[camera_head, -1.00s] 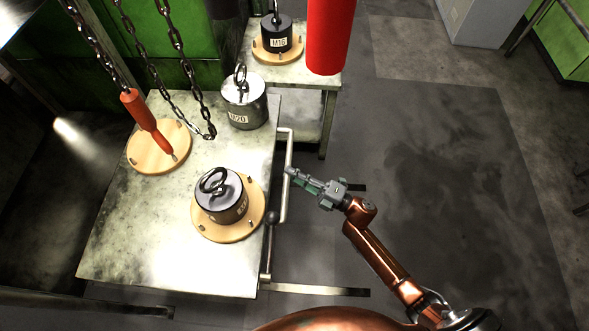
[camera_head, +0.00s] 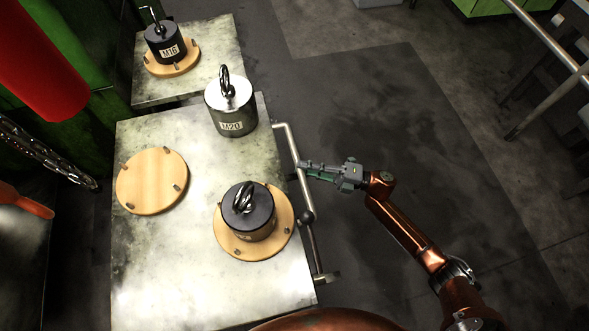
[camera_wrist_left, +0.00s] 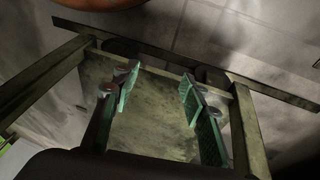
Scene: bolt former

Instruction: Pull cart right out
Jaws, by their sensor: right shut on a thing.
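The cart (camera_head: 165,250) has a worn metal top and a bent bar handle (camera_head: 291,155) along its right side. My right gripper (camera_head: 303,168) is shut on this handle, and its arm comes from the lower right. On the cart stand a bare round wooden base (camera_head: 152,181), a steel M20 weight (camera_head: 231,108) with an eye ring, and a dark weight (camera_head: 248,212) on a wooden base. My left gripper (camera_wrist_left: 157,95) shows only in the left wrist view. Its green-padded fingers are apart with nothing held, in front of a metal frame with a plate.
A second metal table (camera_head: 215,60) with an M16 weight (camera_head: 165,43) stands behind the cart. A red cylinder (camera_head: 35,60), a chain (camera_head: 45,152) and an orange hook piece (camera_head: 25,202) hang at the left. The dark floor (camera_head: 400,110) to the right is clear.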

